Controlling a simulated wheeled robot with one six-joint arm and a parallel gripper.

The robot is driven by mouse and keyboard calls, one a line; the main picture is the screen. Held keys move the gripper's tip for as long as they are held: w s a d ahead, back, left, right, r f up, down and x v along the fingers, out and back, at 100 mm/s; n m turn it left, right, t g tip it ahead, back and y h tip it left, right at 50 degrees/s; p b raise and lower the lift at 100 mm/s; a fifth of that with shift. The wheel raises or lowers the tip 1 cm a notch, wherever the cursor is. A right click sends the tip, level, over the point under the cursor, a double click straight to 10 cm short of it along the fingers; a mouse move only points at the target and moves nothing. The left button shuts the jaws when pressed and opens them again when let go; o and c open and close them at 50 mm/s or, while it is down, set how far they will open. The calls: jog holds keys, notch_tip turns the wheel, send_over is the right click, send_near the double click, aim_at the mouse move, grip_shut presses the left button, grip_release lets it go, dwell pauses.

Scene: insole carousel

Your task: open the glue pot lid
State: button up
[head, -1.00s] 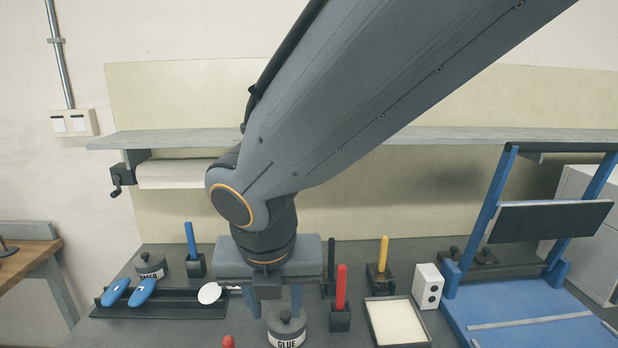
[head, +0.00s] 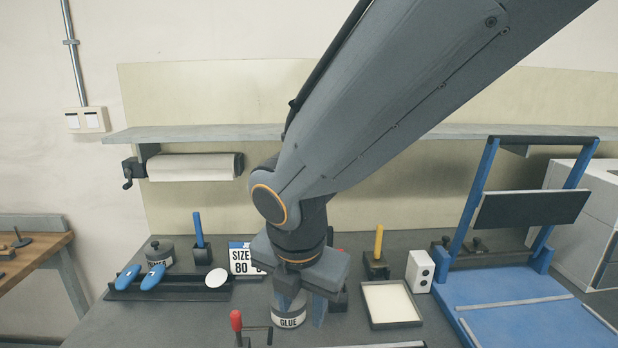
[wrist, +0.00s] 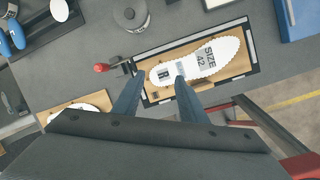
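The glue pot (head: 289,321) stands on the bench in the head view, its GLUE label facing me. My gripper (head: 298,309) is just above and in front of it, fingers pointing down and apart, hiding much of the lid. In the wrist view a round grey pot with a lid and a dark centre knob (wrist: 130,14) shows at the top; it appears to be the glue pot, with its lid on. My gripper's two fingers (wrist: 160,77) are spread with nothing between them.
A red-handled crank (head: 236,320) stands left of the pot. A white-filled tray (head: 416,322) and a blue press frame (head: 520,311) are to the right. Blue-handled tools (head: 153,277) lie at left. A white insole (wrist: 207,60) lies on a framed board.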

jog(key=w+d+f+m+g, duration=0.1)
jog(key=d+f+m, duration=0.4)
jog(key=d+m, duration=0.75)
jog(key=d+f+m+g, duration=0.1)
jog(key=d+f+m, duration=0.5)
jog(key=m, duration=1.2)
jog(key=w+a+r+n+t+y+b, duration=0.1)
jog(key=w+a+r+n+y+b, duration=0.25)
jog(key=w+a, duration=0.5)
jog(key=w+a+r+n+t+b, duration=0.1)
jog(key=w+a+r+n+b, duration=0.35)
jog(key=a, duration=0.65)
jog(key=shift+n, duration=0.65)
jog(key=shift+d+x, duration=0.15)
jog(key=shift+x, duration=2.15)
jog(key=shift+d+x, duration=0.15)
jog(key=shift+x, duration=2.1)
jog(key=shift+f, duration=0.1)
